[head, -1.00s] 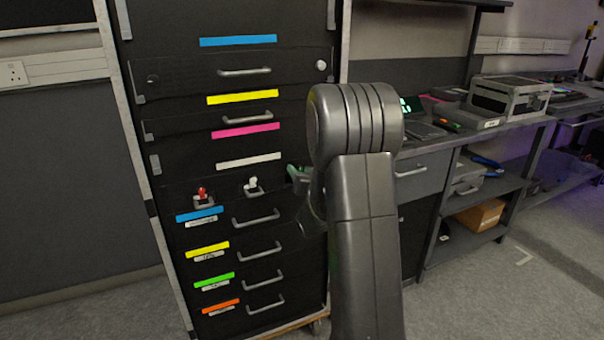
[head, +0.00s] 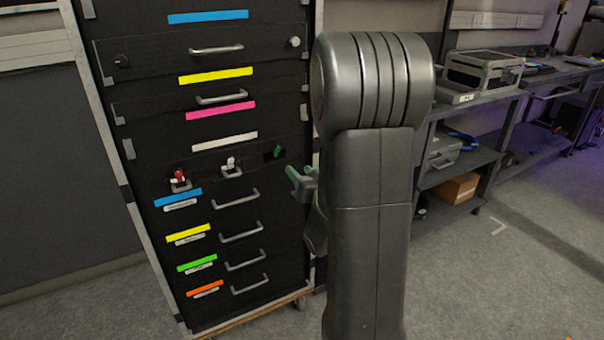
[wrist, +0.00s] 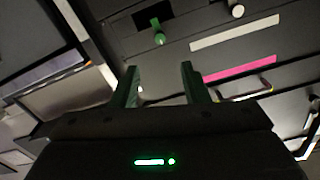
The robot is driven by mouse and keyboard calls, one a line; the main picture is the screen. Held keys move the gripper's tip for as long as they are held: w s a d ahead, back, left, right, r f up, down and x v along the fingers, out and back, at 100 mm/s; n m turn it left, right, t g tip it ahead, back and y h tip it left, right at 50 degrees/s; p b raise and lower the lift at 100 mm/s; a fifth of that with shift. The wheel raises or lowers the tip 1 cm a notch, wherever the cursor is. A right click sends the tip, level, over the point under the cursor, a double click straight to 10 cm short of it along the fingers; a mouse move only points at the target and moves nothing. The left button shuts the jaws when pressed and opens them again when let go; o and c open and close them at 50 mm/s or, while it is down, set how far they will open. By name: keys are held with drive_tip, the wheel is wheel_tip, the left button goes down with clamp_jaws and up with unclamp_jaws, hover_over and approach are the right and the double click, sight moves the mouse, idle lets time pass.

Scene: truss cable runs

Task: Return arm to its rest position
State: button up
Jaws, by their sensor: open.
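My gripper (wrist: 160,88) shows in the wrist view with its two green fingers apart and nothing between them. In the head view the gripper (head: 301,183) is partly hidden behind my arm, at the right side of the black drawer cabinet (head: 145,140). It appears apart from the cabinet front. A green switch (head: 277,152) sits on the cabinet's panel, left of and above the gripper. It also shows in the wrist view (wrist: 159,36), beyond the fingertips. My arm fills the middle right of the head view and is bent.
The cabinet carries a red switch (head: 179,178), a white switch (head: 231,168) and several drawer handles. A workbench (head: 520,92) with a metal case (head: 484,72) stands at the right, with a cardboard box (head: 458,188) on its lower shelf.

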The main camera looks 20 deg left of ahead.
sight(278, 150)
idle(0.4)
drive_tip(key=x, duration=1.4)
drive_tip(key=shift+w, duration=0.1)
drive_tip(key=shift+d+n, duration=0.1)
drive_tip(key=shift+n, duration=0.2)
